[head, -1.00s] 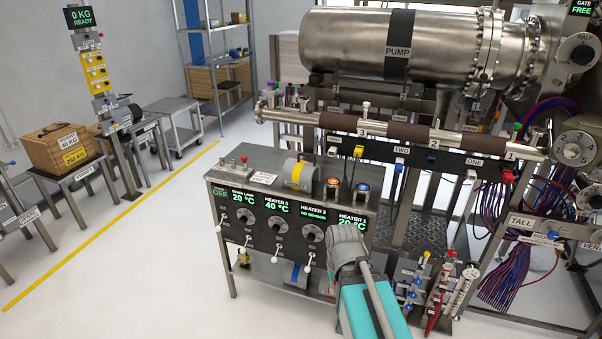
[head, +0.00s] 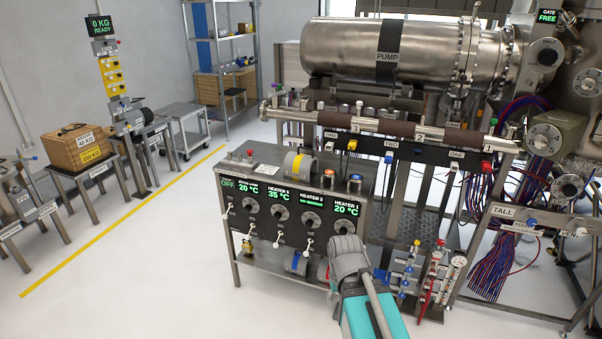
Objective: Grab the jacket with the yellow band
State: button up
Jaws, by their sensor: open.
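The jacket with the yellow band (head: 293,166) is a short grey cylinder with a yellow stripe. It lies on top of the heater console (head: 257,152), left of an orange button and a blue button. A similar grey piece with a blue band (head: 298,263) lies on the console's lower shelf. My teal and grey arm rises from the bottom of the view, in front of the console's right end. Its fingers do not show, so my gripper is not in view.
A horizontal metal tube (head: 290,115) with brown sleeves runs behind the console, below the steel pump cylinder (head: 345,55). Small colored fittings (head: 408,270) stand right of my arm. The floor (head: 150,270) left of the console is clear.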

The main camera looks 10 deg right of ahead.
aim_at(298, 166)
jog(key=k, duration=0.75)
jog(key=u, duration=0.3)
jog(key=i, duration=0.7)
jog(key=u, duration=0.35)
jog(key=i, duration=1.5)
jog(key=z, duration=0.45)
